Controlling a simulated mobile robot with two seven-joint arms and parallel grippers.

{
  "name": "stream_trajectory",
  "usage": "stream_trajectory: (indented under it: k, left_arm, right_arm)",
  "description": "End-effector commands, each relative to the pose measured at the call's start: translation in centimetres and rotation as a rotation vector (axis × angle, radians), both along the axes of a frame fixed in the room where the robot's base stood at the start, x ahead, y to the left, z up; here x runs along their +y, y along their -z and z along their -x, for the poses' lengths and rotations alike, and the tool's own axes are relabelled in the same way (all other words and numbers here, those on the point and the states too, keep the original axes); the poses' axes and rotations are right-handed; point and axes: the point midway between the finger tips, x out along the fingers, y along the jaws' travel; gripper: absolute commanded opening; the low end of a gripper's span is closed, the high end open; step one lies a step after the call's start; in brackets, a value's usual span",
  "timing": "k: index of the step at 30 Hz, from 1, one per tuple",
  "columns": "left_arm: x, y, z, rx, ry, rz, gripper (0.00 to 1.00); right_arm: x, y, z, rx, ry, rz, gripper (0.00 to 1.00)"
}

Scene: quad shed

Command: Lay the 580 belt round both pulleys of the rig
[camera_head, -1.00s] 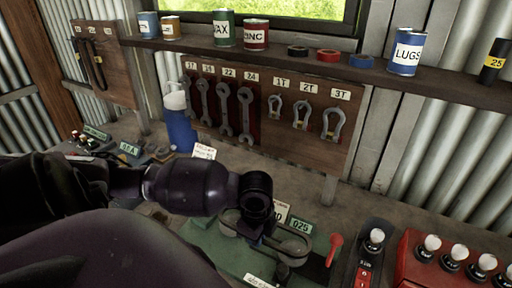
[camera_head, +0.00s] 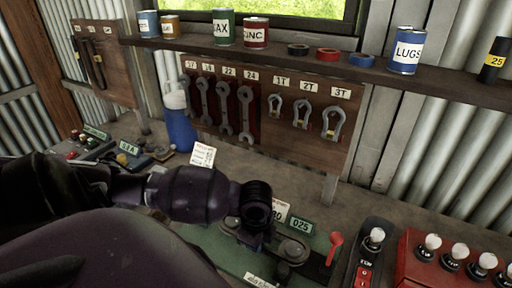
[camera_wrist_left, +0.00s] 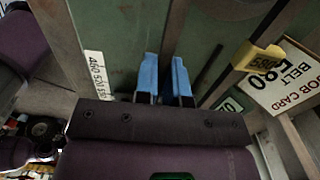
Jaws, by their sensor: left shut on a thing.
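The green rig (camera_head: 205,240) lies on the bench in the head view. One round pulley (camera_head: 292,250) shows right of my left wrist; another (camera_head: 231,222) is partly hidden by it. My left gripper (camera_wrist_left: 166,75) has blue fingers, seen close over the green plate in the left wrist view. They are nearly together, shut on a dark strip that I take as part of the 580 belt. Whether the belt sits around either pulley cannot be told. My right gripper is not in view.
A red-handled lever (camera_head: 334,247) is at the rig's right end. A black switch box (camera_head: 368,255) and red box (camera_head: 420,262) stand farther right.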

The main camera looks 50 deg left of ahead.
Motion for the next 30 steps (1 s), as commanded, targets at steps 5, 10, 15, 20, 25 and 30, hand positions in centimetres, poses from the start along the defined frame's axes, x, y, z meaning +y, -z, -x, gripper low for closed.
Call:
stream_trajectory:
  k: [5,10,15,20,25,30]
  left_arm:
    - [0.0,0.0,0.0,0.000,0.000,0.000,0.00]
    - [0.0,0.0,0.0,0.000,0.000,0.000,0.29]
    - [0.0,0.0,0.0,0.000,0.000,0.000,0.40]
    - [0.0,0.0,0.0,0.000,0.000,0.000,0.40]
    - [0.1,-1.0,-0.1,-0.003,0.000,-0.001,0.40]
    - [0.1,-3.8,-0.1,-0.005,0.001,-0.002,0.40]
  right_arm:
    - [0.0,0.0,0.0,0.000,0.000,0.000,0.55]
    - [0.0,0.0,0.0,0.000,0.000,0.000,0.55]
    - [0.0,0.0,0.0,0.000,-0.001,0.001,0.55]
    - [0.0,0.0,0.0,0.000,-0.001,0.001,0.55]
    - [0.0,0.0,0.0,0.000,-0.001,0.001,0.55]
    - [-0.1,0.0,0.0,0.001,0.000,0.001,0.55]
